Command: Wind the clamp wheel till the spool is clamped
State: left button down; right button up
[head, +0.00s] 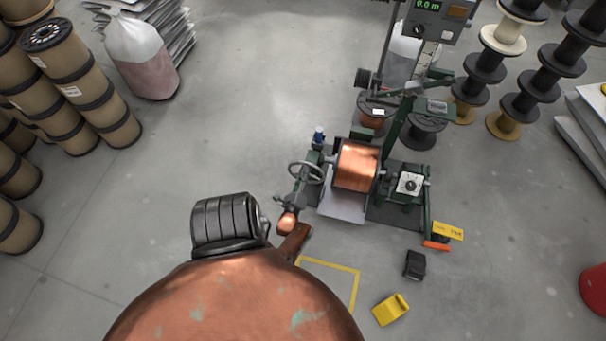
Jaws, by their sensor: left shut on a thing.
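The copper-wound spool (357,166) sits in the green winding machine, between its left and right supports. The clamp wheel (305,172), a grey spoked handwheel, is on the machine's left side. My left gripper (292,196) is at the wheel's lower left rim, shut on it. The fingers are small here, and the exact contact is partly hidden by the gripper. I cannot tell whether the supports press on the spool. My right gripper is not in view.
A control box (439,17) stands behind the machine. A yellow block (390,310) and a black block (415,265) lie on the floor to the front right. Stacked spools (68,60) fill the left. A pale sack (140,55) stands behind. Floor left of the machine is clear.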

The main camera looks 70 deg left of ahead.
pick_arm(q)
jog(key=shift+w, duration=0.25)
jog(key=c, duration=2)
grip_release()
jog(key=shift+o, duration=1.2)
jog(key=shift+s, duration=0.15)
